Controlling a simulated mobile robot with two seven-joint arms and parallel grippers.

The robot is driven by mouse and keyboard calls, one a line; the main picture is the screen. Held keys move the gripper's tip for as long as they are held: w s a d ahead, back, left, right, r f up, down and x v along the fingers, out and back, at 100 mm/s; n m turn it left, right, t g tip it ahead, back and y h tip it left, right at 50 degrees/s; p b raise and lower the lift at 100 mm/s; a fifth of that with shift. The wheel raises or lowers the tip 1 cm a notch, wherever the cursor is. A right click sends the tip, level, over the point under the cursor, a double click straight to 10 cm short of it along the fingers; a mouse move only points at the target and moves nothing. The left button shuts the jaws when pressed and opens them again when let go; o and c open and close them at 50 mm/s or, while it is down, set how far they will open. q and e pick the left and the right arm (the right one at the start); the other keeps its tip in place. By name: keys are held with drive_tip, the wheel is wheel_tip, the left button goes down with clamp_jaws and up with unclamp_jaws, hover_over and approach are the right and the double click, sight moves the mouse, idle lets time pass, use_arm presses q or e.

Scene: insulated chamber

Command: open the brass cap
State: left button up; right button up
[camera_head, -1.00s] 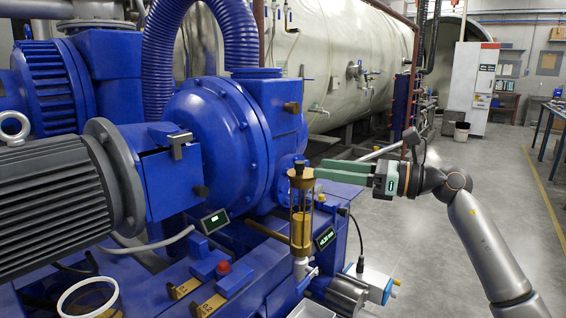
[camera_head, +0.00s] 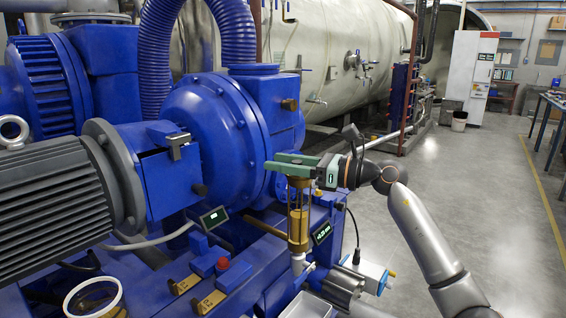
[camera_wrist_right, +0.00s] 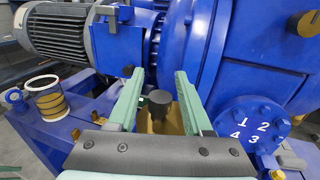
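The brass cap (camera_head: 300,183) tops an upright brass-framed sight glass (camera_head: 298,225) on the blue machine. In the head view my right gripper's green fingers (camera_head: 272,162) hide the cap's top. In the right wrist view a dark knob (camera_wrist_right: 160,97) stands between the two fingers (camera_wrist_right: 160,74), with brass surface (camera_wrist_right: 160,122) below it. The fingers are spread on either side of the knob, with a visible gap on each side. My right gripper is open and holds nothing.
The large blue pump housing (camera_head: 215,140) stands just beyond the fingertips. A small display (camera_head: 322,233) sits right of the sight glass. A white-rimmed round container (camera_head: 93,297) stands at the lower left. The grey floor (camera_head: 450,190) at right is open.

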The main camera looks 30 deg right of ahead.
clamp_jaws()
idle(0.3)
